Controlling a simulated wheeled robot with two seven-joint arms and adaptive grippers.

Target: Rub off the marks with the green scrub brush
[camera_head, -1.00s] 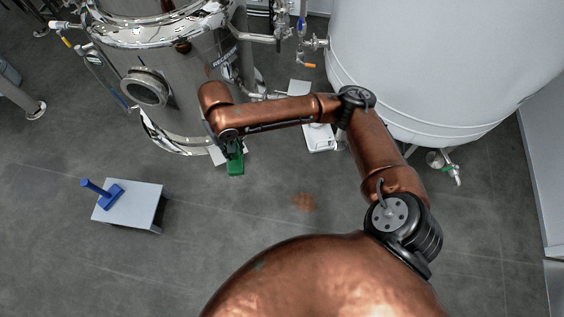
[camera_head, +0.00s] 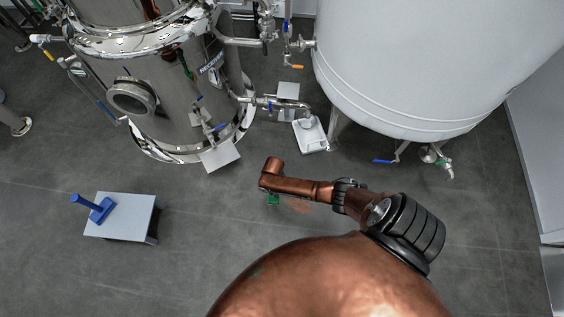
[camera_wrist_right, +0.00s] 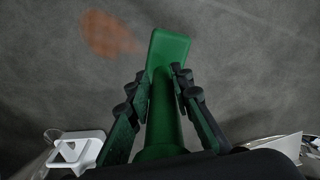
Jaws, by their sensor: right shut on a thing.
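The green scrub brush (camera_wrist_right: 170,62) is in my right gripper (camera_wrist_right: 160,85), whose dark fingers are shut on its handle in the right wrist view. In the head view only a small part of the brush (camera_head: 273,199) shows under my copper right arm. A reddish-brown mark (camera_wrist_right: 110,34) lies on the grey floor, up and left of the brush head in the wrist view. The mark (camera_head: 298,206) also shows faintly in the head view, just right of the brush and partly behind the arm. Whether the brush touches the floor is unclear. My left gripper is not in view.
A blue brush (camera_head: 101,208) stands on a low light-grey stand (camera_head: 130,226) at the left. A steel tank (camera_head: 170,110) and a large white tank (camera_head: 400,70) stand at the back. A white floor piece (camera_head: 311,136) lies between them. Floor around the mark is open.

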